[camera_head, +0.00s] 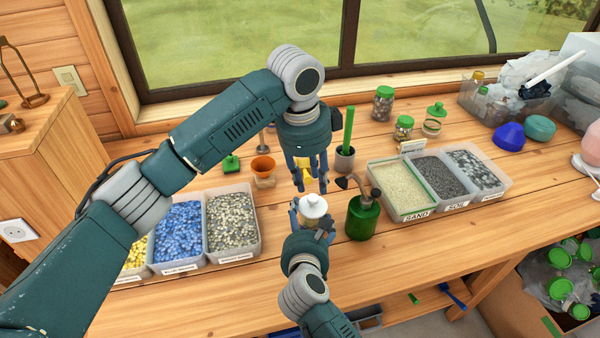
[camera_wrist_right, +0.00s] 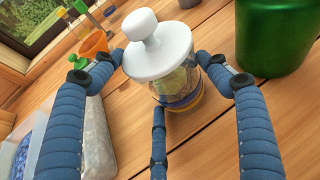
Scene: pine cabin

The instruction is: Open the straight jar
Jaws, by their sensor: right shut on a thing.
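The straight jar (camera_wrist_right: 182,85) is a clear glass jar with a yellowish band near its base. Its white knobbed lid (camera_head: 313,205) sits on top; the lid also shows large in the right wrist view (camera_wrist_right: 158,52). My right gripper (camera_head: 312,222) comes from the front and is shut around the jar body, below the lid. In the right wrist view its blue fingers (camera_wrist_right: 180,95) surround the jar. My left gripper (camera_head: 308,184) points down just behind and above the lid, apart from it. Its fingers are spread, with a yellow thing visible between them, seemingly behind.
A dark green bottle (camera_head: 362,217) stands close right of the jar. Bins of pebbles (camera_head: 258,250) lie left; a sand, soil and stone tray (camera_head: 437,212) lies right. An orange funnel (camera_head: 263,166) and a grey cup (camera_head: 344,161) stand behind.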

